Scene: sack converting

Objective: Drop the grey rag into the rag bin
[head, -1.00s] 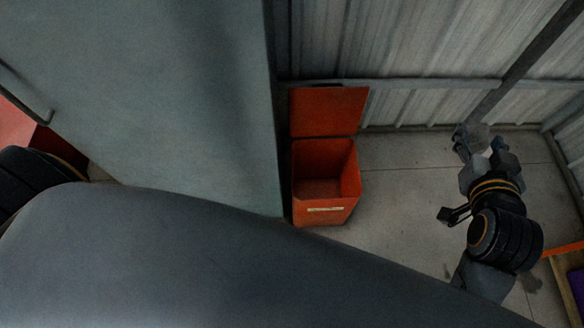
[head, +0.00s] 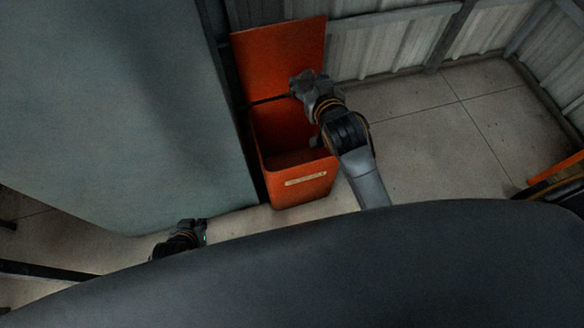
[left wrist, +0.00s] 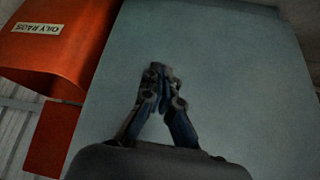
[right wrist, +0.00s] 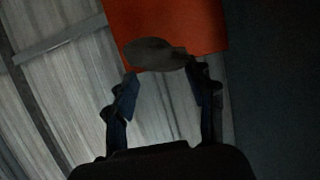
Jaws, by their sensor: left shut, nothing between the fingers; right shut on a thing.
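The rag bin (head: 300,196) is an orange box with a pale label on its front. Its lid (head: 275,50) stands open behind it. My right gripper (head: 303,82) is over the back part of the bin opening, in front of the lid. In the right wrist view, the grey rag (right wrist: 155,54) is held between my right fingertips (right wrist: 158,76), with an orange surface behind it. My left gripper (head: 203,232) is low, left of the bin, shut and empty. In the left wrist view, its fingertips (left wrist: 158,78) meet, and the bin's "OILY RAGS" label (left wrist: 38,28) shows at upper left.
A large grey-green panel (head: 110,100) stands close along the bin's left side. A corrugated metal wall (head: 385,45) runs behind the bin. The concrete floor (head: 440,135) to the right of the bin is clear. An orange-edged object (head: 555,172) is at the far right.

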